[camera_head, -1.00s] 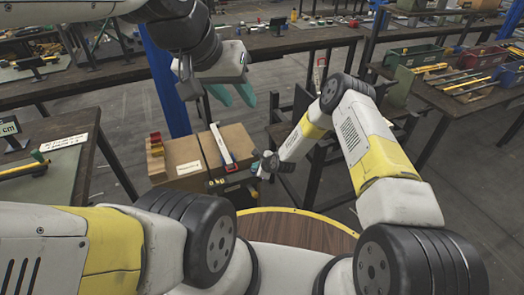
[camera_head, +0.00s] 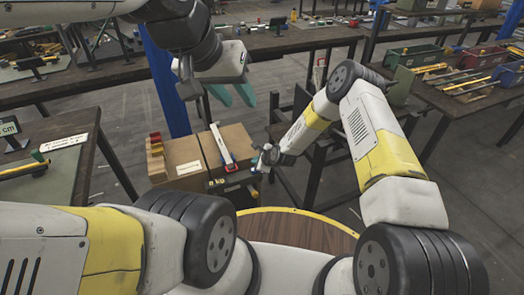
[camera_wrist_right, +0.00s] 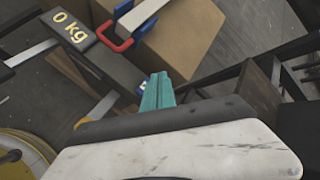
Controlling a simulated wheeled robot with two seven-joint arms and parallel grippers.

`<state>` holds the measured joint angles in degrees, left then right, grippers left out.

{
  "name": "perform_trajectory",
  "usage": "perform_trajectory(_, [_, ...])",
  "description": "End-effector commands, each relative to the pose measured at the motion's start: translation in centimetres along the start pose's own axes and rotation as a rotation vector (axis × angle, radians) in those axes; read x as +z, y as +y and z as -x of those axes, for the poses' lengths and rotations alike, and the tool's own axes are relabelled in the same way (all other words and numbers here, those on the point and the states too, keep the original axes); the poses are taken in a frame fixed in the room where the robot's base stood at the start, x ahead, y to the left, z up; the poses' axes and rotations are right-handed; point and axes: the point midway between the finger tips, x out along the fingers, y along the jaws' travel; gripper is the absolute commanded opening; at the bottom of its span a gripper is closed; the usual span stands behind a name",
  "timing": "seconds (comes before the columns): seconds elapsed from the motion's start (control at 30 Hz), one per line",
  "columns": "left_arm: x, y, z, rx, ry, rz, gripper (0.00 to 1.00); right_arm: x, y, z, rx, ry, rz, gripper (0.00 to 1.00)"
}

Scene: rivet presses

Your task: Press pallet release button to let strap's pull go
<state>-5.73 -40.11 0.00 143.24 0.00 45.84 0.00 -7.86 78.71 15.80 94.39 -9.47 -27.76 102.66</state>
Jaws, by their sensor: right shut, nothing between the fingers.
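A white strap (camera_head: 220,144) with a blue end runs over a cardboard box (camera_head: 234,140); its red handle (camera_head: 231,167) hangs at the near edge. The strap (camera_wrist_right: 138,14) and red handle (camera_wrist_right: 118,40) also show in the right wrist view. Beside them a dark scale unit (camera_wrist_right: 92,52) reads "0 kg". My right gripper (camera_wrist_right: 160,82) is shut and empty, its teal fingertips close to a small blue-and-white part (camera_wrist_right: 143,88) at the unit's edge. I cannot tell if they touch, or if that part is the button. My left gripper (camera_head: 234,95) is open and empty, above and behind the boxes.
A second cardboard box (camera_head: 183,158) stands left of the strapped one, with coloured blocks (camera_head: 155,144) beside it. A workbench (camera_head: 75,150) is at the left, and a bench with red and green bins (camera_head: 415,57) at the right. A dark metal frame (camera_head: 300,150) stands right of the boxes.

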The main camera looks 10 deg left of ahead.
Motion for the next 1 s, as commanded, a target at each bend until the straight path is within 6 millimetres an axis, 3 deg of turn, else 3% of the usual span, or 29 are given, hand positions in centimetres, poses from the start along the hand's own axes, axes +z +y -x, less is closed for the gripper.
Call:
perform_trajectory(0.33, [0.0,0.0,0.0,0.0,0.0,0.0,0.36,1.5,-1.5,2.1,0.0,0.0,0.001,0.0])
perform_trajectory(1.0, [0.0,0.0,0.0,0.0,0.0,0.0,0.36,1.6,-1.6,2.2,0.001,0.001,0.001,0.0])
